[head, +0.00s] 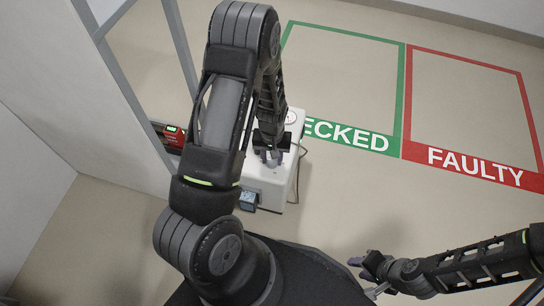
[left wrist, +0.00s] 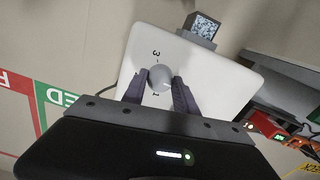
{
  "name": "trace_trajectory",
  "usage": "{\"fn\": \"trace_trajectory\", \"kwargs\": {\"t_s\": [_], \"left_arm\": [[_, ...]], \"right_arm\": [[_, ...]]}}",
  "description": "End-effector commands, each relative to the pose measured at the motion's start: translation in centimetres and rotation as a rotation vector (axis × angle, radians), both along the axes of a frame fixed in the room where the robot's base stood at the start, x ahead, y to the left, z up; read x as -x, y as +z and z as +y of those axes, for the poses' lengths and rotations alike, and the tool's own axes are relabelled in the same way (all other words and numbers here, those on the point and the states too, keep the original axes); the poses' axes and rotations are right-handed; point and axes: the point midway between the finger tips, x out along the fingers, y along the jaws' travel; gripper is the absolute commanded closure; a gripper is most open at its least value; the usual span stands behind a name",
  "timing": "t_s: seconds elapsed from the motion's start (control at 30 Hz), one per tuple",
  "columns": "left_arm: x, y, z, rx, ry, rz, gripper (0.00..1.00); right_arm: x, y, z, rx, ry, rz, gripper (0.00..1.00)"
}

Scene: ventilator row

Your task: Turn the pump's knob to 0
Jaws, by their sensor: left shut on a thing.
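The pump is a white box (head: 276,186) on the floor, partly hidden behind my left arm; its white top (left wrist: 220,80) fills the middle of the left wrist view. The round grey knob (left wrist: 160,78) stands on that top, with a "3" printed on one side and a partly covered mark like "1" on the other. My left gripper (left wrist: 158,86) is shut on the knob, one finger on each side; in the head view it is above the pump (head: 270,157). The knob's pointer cannot be made out. My right gripper (head: 364,274) is open and empty, away from the pump.
A green floor frame (head: 397,100) reading "CHECKED" and a red one (head: 473,164) reading "FAULTY" lie to the right, both empty. A red device (head: 172,134) with a lit display stands by a grey frame at left. A cable runs beside the pump.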

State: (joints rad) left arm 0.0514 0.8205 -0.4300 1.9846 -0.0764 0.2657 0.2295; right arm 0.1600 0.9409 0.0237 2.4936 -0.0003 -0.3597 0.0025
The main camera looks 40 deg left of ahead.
Motion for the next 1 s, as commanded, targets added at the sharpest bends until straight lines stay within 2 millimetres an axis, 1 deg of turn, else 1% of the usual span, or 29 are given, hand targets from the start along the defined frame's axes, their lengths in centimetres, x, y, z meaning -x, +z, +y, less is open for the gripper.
{"fn": "trace_trajectory", "kwargs": {"t_s": [0.23,0.67,0.7,0.93,1.0], "left_arm": [[-0.05,0.02,-0.01,0.000,0.073,-0.001,1.00],[-0.04,0.00,0.00,0.000,0.084,-0.001,1.00],[-0.04,0.00,0.00,0.000,0.084,-0.001,0.62],[-0.02,0.00,0.00,0.000,0.082,0.000,0.43],[-0.01,0.00,0.00,0.000,0.082,0.000,0.43]], "right_arm": [[0.06,0.16,0.06,-0.001,0.002,0.001,0.64],[0.06,0.14,0.05,-0.001,0.002,0.001,0.64],[0.06,0.14,0.05,-0.001,0.002,0.001,0.64],[0.05,0.15,0.05,-0.001,0.001,0.000,0.64],[0.06,0.15,0.04,-0.001,0.001,0.000,0.64]]}}
